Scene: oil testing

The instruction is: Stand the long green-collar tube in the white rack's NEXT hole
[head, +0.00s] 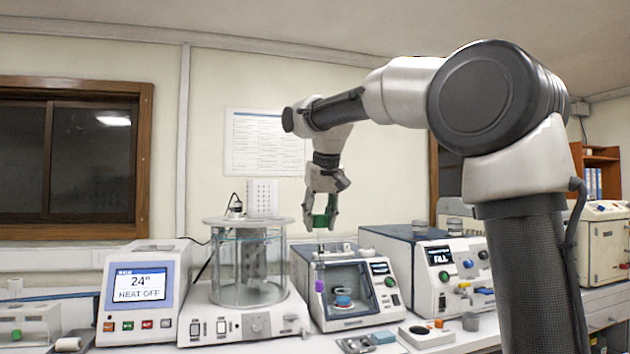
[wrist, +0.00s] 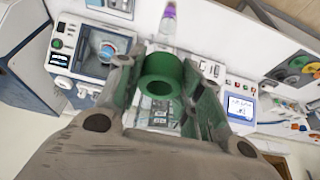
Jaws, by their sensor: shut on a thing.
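My gripper (head: 320,225) is raised above the bench machines in the head view. It is shut on the green collar (head: 320,220) of the long tube, whose thin clear body hangs below and is hard to make out. In the wrist view, the green collar (wrist: 176,68) sits between the fingers, its round opening facing the camera. A tube with a purple collar (head: 319,284) stands below, and it also shows at the top of the wrist view (wrist: 168,20). I cannot identify the white rack or its holes with certainty.
A glass bath (head: 248,268) stands left of the gripper, with a white perforated block (head: 262,198) above it. A blue-topped machine with a chamber (head: 345,285) is below. The heater unit (head: 142,290) reads 24° and HEAT OFF. A FILL machine (head: 440,275) stands at right.

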